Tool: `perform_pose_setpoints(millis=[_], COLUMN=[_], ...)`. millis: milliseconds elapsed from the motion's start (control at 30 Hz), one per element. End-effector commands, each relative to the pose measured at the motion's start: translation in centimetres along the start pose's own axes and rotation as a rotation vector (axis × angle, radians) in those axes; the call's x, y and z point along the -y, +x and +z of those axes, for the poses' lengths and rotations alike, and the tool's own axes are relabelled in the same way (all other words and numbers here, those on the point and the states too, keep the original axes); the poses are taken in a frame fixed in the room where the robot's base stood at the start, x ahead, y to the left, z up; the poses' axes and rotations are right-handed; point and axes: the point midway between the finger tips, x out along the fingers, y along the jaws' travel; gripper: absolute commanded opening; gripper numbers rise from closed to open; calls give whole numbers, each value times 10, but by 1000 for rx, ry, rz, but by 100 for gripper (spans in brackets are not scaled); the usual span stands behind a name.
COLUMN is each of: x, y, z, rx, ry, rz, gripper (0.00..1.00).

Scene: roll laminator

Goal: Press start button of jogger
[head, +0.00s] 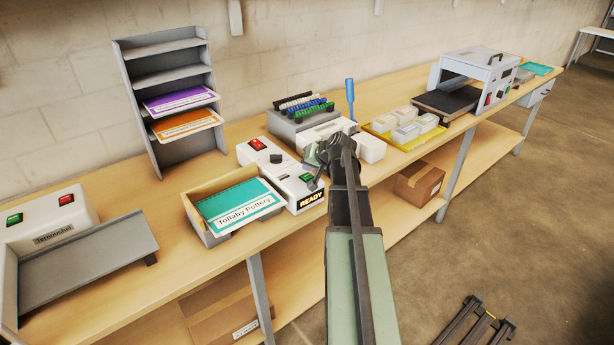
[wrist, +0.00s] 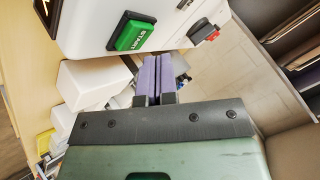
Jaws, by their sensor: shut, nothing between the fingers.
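The jogger is a white box (head: 288,166) on the bench, with a lit READY display (head: 311,199). Its green start button (head: 307,178) is on the top face near the display. In the wrist view the green button (wrist: 131,35) reads START and lies up and left of my fingertips. My gripper (wrist: 152,62) is shut and empty, its two purple-grey fingers side by side just off the white panel. In the head view my wrist hangs just right of the jogger, and the fingertips are hard to make out. I cannot tell any contact with the button.
A black knob (head: 276,159) and a red button (head: 257,144) are also on the panel. Behind stand a binding-comb rack (head: 290,125) and a blue-handled tool (head: 350,98). A yellow tray (head: 400,146) with white blocks lies right.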

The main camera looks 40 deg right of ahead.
Motion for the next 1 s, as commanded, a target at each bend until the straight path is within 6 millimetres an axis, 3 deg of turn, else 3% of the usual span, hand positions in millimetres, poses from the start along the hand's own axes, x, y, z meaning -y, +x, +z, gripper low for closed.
perform_pose_setpoints(millis=[1000], x=[-5], y=[7], z=[5], rx=[0], ry=[0], rz=[0], gripper=[0])
